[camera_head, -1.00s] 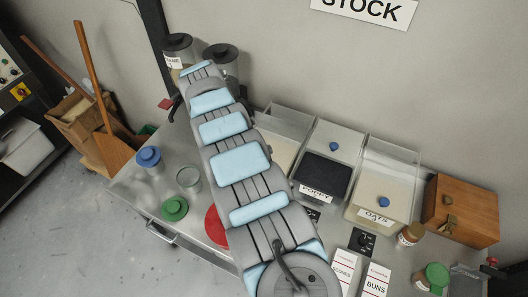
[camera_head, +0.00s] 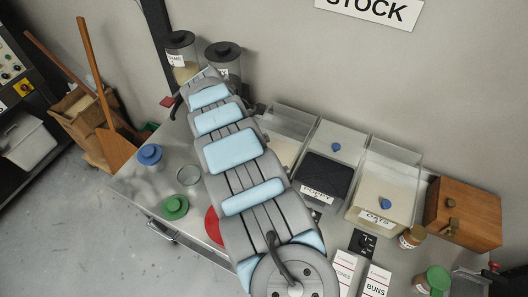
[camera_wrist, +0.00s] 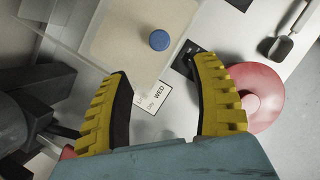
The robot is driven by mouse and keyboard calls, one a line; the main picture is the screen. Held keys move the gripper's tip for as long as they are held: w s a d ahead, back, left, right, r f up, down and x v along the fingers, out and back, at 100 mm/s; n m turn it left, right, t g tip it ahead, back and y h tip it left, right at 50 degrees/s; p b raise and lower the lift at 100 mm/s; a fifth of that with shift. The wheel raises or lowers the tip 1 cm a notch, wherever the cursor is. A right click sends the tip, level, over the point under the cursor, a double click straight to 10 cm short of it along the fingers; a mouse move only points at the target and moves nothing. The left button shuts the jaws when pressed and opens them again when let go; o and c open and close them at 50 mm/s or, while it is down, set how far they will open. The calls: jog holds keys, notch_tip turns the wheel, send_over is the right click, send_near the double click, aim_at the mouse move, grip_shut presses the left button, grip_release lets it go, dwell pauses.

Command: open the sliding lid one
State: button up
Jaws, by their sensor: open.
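In the wrist view my gripper (camera_wrist: 162,78) is open and empty, its two yellow fingers apart. Beyond the fingertips is a clear bin (camera_wrist: 85,24) with a beige inside and a blue knob (camera_wrist: 159,40) on top. The knob lies ahead of the gap, not touched. In the head view clear bins stand in a row. The POPPY bin (camera_head: 318,190) has dark contents and a pale lid (camera_head: 338,135) with a blue knob. The OATS bin (camera_head: 408,160) also shows a blue knob (camera_head: 385,203). My arm partly covers the left bin (camera_head: 292,120) and hides my gripper.
A red disc (camera_wrist: 258,95) lies beside the right finger, and a dark scoop (camera_wrist: 278,46) lies beyond. Dark-lidded jars (camera_head: 181,62) stand at the back left; a wooden box (camera_head: 462,213) stands right.

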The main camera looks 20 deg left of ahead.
send_near(271, 147)
jog(key=s+f, duration=0.1)
jog(key=s+d+f, duration=0.1)
jog(key=f, duration=0.1)
jog(key=s+f, duration=0.1)
jog(key=s, duration=0.1)
jog(key=shift+d+f+p, duration=0.25)
jog(key=shift+d+p, duration=0.1)
jog(key=shift+x, duration=0.8)
jog(key=shift+w+d, duration=0.1)
grip_shut()
